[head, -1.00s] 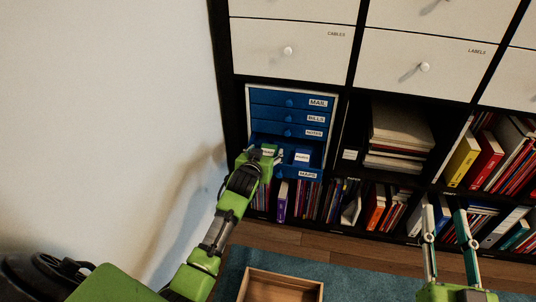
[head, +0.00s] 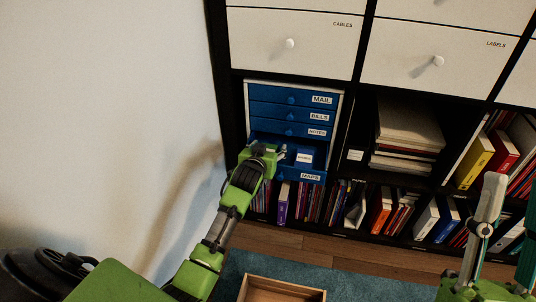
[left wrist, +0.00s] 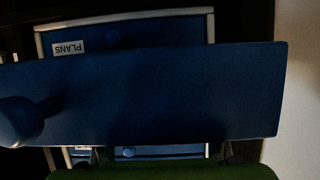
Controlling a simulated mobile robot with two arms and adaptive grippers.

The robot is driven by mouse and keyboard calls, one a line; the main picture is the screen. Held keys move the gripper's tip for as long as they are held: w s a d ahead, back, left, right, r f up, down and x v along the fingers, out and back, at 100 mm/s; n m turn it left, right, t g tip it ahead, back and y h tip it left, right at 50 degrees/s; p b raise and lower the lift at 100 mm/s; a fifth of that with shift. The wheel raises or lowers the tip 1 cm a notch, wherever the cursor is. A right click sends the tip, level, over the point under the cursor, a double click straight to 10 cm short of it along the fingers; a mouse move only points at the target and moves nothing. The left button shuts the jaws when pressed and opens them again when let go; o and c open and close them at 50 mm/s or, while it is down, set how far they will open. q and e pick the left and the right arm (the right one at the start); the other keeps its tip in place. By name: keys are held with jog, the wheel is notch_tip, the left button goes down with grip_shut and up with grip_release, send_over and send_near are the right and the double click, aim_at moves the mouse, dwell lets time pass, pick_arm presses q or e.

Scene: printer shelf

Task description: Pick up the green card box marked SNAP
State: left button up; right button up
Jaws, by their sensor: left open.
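The green card box marked SNAP cannot be made out in either view. A blue drawer labelled MAPS (head: 311,177) stands open in the blue drawer unit (head: 340,110). A small blue box with a white label (head: 305,157) is inside it. My left gripper (head: 277,154) is open over the left part of this drawer and hides what lies under it. The left wrist view is dark: a blue panel with a knob (left wrist: 150,95) crosses it, with a drawer labelled PLANS behind. A dark green strip at the bottom edge is unclear. My right gripper (head: 508,225) is open and empty at the right.
The black shelf holds books below (head: 385,212), a paper stack (head: 408,135) to the right and white drawers (head: 290,43) above. A white wall (head: 110,100) is close on the left. A wooden tray (head: 283,287) lies on the teal rug.

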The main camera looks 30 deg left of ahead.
pick_arm(q)
jog(key=shift+w+f, duration=0.1)
jog(key=shift+w, duration=0.15)
jog(key=c, duration=1.2)
